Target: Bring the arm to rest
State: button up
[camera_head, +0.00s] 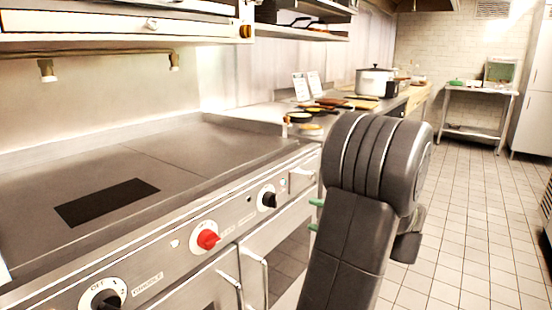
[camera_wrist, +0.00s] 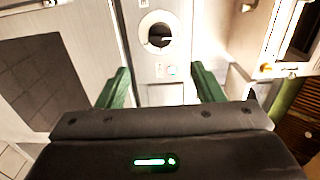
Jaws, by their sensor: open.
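My arm (camera_head: 365,200) stands in the lower middle of the head view, dark grey and bent, in front of the range's right end. My gripper (camera_wrist: 162,86) shows two green fingers set wide apart, with nothing between them. In the head view only the green tips of my gripper (camera_head: 315,214) show past the arm, close to the range front. A dark knob (camera_wrist: 158,36) on the steel panel lies ahead of the fingers in the wrist view, apart from them.
The range front has a red knob (camera_head: 208,239), a black knob (camera_head: 267,197) and another black knob (camera_head: 104,297). Door handles (camera_head: 255,275) stick out below. A counter with a pot (camera_head: 374,80) stands beyond. The tiled floor (camera_head: 465,220) at right is clear.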

aim_at(276, 203)
jog(key=x, duration=0.6)
jog(key=b+x, duration=0.1)
jog(key=x, duration=0.6)
jog(key=shift+r+b, duration=0.25)
jog(key=shift+b, duration=0.05)
jog(key=m+p, duration=0.5)
jog(key=p, duration=0.3)
jog(key=m+p, duration=0.5)
jog(key=p, duration=0.3)
jog(key=shift+p, duration=0.3)
jog(key=m+p, duration=0.4)
jog(key=p, duration=0.2)
jog(key=shift+s, duration=0.1)
jog(key=m+p, duration=0.3)
jog(key=p, duration=0.3)
jog(key=shift+f+m, duration=0.1)
jog(key=shift+m, duration=0.3)
jog(key=shift+f+m+p, duration=0.15)
jog(key=shift+m+p, duration=0.55)
jog(key=shift+p, duration=0.2)
jog(key=shift+f, duration=0.15)
